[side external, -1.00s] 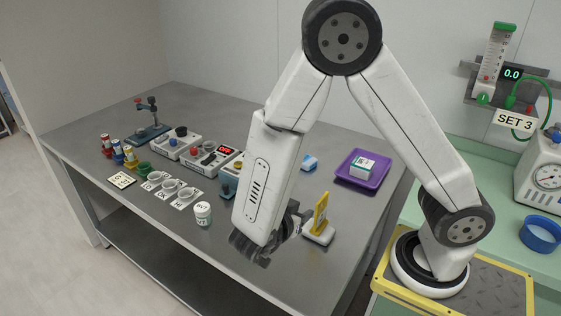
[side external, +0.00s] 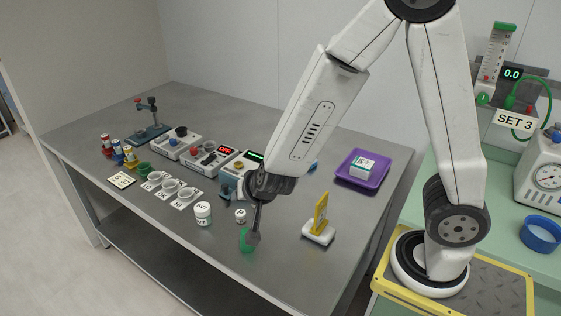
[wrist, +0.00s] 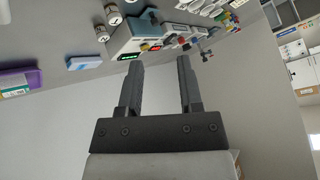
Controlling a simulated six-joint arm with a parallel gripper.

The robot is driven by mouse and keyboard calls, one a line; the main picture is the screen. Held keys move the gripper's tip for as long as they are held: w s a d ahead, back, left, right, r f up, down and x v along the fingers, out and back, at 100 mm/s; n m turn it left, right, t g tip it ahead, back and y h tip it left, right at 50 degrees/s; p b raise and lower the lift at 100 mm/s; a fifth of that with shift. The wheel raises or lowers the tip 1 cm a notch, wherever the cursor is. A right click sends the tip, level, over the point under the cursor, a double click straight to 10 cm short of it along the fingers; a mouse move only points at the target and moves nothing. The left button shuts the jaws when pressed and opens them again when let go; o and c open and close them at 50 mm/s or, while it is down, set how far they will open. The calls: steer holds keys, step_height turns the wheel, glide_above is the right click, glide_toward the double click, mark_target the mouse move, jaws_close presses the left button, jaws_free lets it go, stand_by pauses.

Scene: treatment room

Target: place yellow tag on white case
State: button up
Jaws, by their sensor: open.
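A yellow tag (side external: 321,207) stands upright on a small white base (side external: 318,234), toward the right of the steel table in the side external view. A white box with a green band (side external: 362,167) sits in the purple tray behind it; I cannot tell whether the base or this box is the white case. My gripper (side external: 250,241) points down over the table, left of the tag and apart from it. In the wrist view my gripper (wrist: 156,62) has its two fingers apart with nothing held between them. The tag does not show in the wrist view.
A green object (side external: 246,240) is close by the fingertips, partly hidden. White jars (side external: 203,214) stand to the left. The purple tray (side external: 345,175) is at the back right. Devices, cups and bottles fill the table's left and back. The table around the tag is clear.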

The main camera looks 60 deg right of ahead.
steer(key=s+d+r+n+g+y, duration=0.1)
steer(key=s+d+n+g+y, duration=0.2)
steer(key=s+n, duration=0.6)
steer(key=shift+s+g, duration=0.85)
steer(key=shift+g, duration=0.35)
